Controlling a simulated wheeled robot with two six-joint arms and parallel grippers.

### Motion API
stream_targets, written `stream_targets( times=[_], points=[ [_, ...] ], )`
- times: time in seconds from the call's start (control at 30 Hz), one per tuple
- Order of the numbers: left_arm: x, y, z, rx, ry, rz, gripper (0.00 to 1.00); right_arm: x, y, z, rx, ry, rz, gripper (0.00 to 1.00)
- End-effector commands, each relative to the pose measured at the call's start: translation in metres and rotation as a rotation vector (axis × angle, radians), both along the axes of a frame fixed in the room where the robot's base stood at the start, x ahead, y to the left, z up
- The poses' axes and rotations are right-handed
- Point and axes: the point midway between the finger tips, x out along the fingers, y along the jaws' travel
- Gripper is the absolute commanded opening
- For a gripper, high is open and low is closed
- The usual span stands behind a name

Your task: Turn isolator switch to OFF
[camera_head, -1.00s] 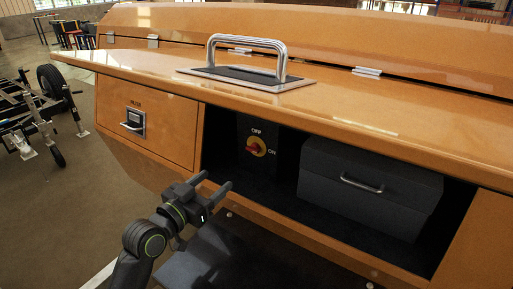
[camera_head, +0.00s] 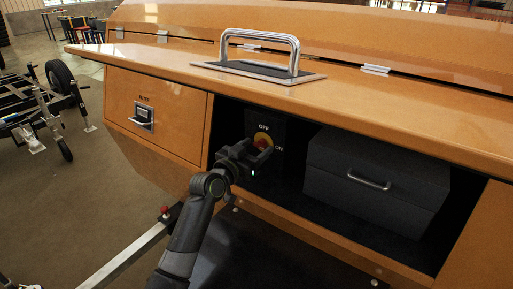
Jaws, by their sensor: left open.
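The isolator switch (camera_head: 262,139) is a red knob on a yellow disc, on a dark panel inside the open compartment. The word OFF shows above it and ON to its right. My left gripper (camera_head: 257,158) is open, in front of the switch and a little below it, and its fingers cover the switch's lower part. I cannot tell whether the fingers touch the knob. The knob's exact angle is partly hidden. My right gripper is not in view.
A dark box with a metal handle (camera_head: 368,181) fills the right of the compartment. The wooden countertop edge (camera_head: 330,113) overhangs the opening. A closed drawer (camera_head: 157,116) is on the left. A chrome handle (camera_head: 262,42) stands on top.

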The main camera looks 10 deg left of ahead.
Motion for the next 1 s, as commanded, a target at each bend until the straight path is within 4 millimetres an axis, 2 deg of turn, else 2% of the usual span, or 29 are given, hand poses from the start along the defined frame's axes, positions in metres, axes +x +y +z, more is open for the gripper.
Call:
stream_targets(
  times=[0.13, 0.43, 0.8, 1.0],
  points=[
    [0.0069, -0.0033, 0.0002, 0.0, -0.001, 0.0, 0.6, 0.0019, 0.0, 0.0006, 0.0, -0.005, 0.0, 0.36],
    [0.0081, -0.0037, 0.0004, 0.0, -0.001, 0.0, 0.6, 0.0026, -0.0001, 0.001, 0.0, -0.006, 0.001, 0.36],
    [0.0079, -0.0036, 0.0002, 0.0, -0.001, 0.0, 0.15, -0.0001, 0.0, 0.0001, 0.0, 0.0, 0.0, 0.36],
    [0.0079, -0.0034, 0.0007, -0.015, 0.006, 0.0, 0.15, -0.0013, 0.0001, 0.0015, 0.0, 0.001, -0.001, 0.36]
  ],
)
